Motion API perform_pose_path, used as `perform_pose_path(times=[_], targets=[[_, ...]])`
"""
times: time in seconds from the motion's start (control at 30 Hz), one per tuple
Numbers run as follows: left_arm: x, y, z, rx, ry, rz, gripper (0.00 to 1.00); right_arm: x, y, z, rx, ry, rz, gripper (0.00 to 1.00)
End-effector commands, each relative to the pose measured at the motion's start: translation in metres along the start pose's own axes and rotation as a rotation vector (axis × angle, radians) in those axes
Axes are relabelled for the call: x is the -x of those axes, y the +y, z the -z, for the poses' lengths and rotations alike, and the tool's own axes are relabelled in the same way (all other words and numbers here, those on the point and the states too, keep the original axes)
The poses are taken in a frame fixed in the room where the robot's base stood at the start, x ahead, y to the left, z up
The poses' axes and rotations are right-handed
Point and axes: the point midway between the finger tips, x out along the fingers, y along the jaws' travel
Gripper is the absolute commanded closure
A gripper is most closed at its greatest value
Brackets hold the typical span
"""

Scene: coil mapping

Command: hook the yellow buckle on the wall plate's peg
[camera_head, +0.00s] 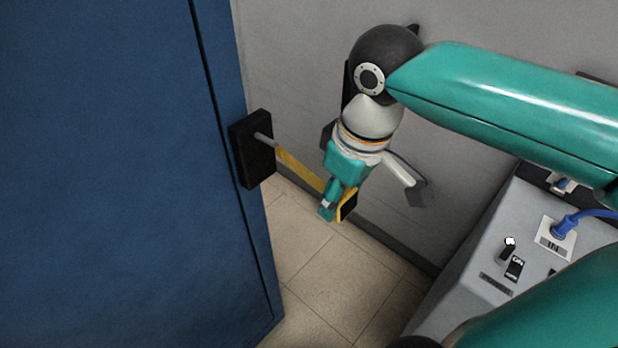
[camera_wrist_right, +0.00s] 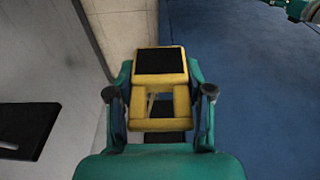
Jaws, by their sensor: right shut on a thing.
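The yellow buckle (camera_wrist_right: 158,85) is between the fingers of my right gripper (camera_wrist_right: 159,92), which is shut on it. In the right wrist view it is a yellow frame with a black panel and an opening below; a thin pale thing shows in the opening. In the head view my right gripper (camera_head: 334,205) points down. A yellow strip (camera_head: 300,170) runs from the fingers towards the grey peg (camera_head: 265,140) of the black plate (camera_head: 258,168). I cannot tell whether the buckle is around the peg. Part of my left gripper (camera_wrist_right: 297,9) seems to show at the wrist view's corner.
The plate is at the edge of a large blue panel (camera_head: 110,170). A grey wall (camera_head: 290,60) stands behind. The tiled floor (camera_head: 325,265) is bare.

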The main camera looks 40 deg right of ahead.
Motion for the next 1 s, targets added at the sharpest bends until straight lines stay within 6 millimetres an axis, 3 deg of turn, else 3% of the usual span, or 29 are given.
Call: perform_pose_path(times=[0.1, 0.27, 0.47, 0.57, 0.67, 0.8, 0.9, 1.0], targets=[[-0.002, -0.001, 0.0, 0.0, 0.0, 0.0, 0.29, 0.002, 0.0, -0.014, 0.011, 0.007, 0.002, 0.84], [-0.003, -0.001, 0.0, 0.0, 0.0, 0.0, 0.29, 0.004, -0.002, -0.018, 0.103, 0.018, 0.016, 0.84], [-0.001, 0.0, 0.0, 0.0, 0.0, 0.0, 0.29, 0.04, -0.005, 0.029, 0.312, 0.039, 0.054, 0.84], [0.003, 0.001, 0.0, 0.0, 0.0, 0.0, 0.29, 0.058, 0.01, 0.061, 0.35, 0.044, 0.062, 0.84], [0.009, 0.003, 0.0, 0.0, 0.0, 0.0, 0.29, 0.07, 0.038, 0.092, 0.343, 0.049, 0.064, 0.84], [0.018, 0.006, 0.0, 0.0, 0.0, 0.0, 0.29, 0.073, 0.099, 0.126, 0.276, 0.057, 0.054, 0.84], [0.024, 0.009, 0.0, 0.0, 0.0, 0.0, 0.29, 0.067, 0.148, 0.137, 0.202, 0.064, 0.04, 0.84], [0.029, 0.011, 0.0, 0.0, 0.0, 0.0, 0.29, 0.056, 0.196, 0.136, 0.111, 0.07, 0.024, 0.84]])
